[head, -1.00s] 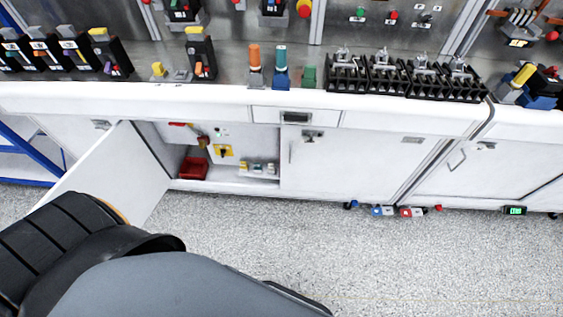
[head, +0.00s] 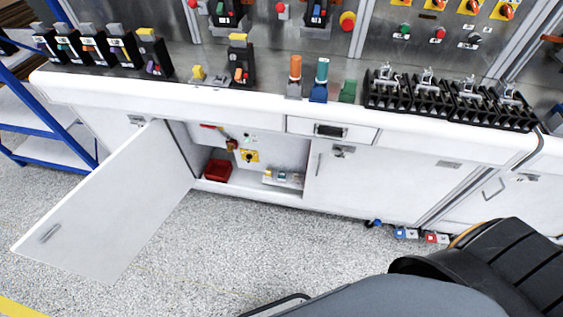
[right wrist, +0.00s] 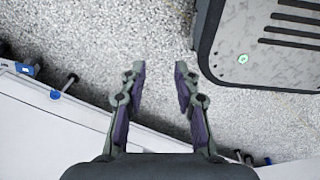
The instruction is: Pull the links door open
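A white cabinet door (head: 115,205) at the left in the head view stands swung wide open, with a small handle near its free edge. To its right, another white door (head: 375,185) with a vertical handle (head: 318,164) is shut. I cannot read which label marks the links door. My right gripper (right wrist: 159,68) is open and empty above the speckled floor in the right wrist view, with no handle between its fingers. My right arm crosses the lower right of the head view, but its gripper is not visible there. My left gripper is out of view.
The open compartment holds a red bin (head: 218,170) and a yellow switch (head: 249,156). A shut drawer (head: 331,130) sits above the shut door. Blue and red connectors (head: 405,233) lie at the cabinet foot. A blue-framed rack (head: 45,135) stands at left. Floor before the cabinets is clear.

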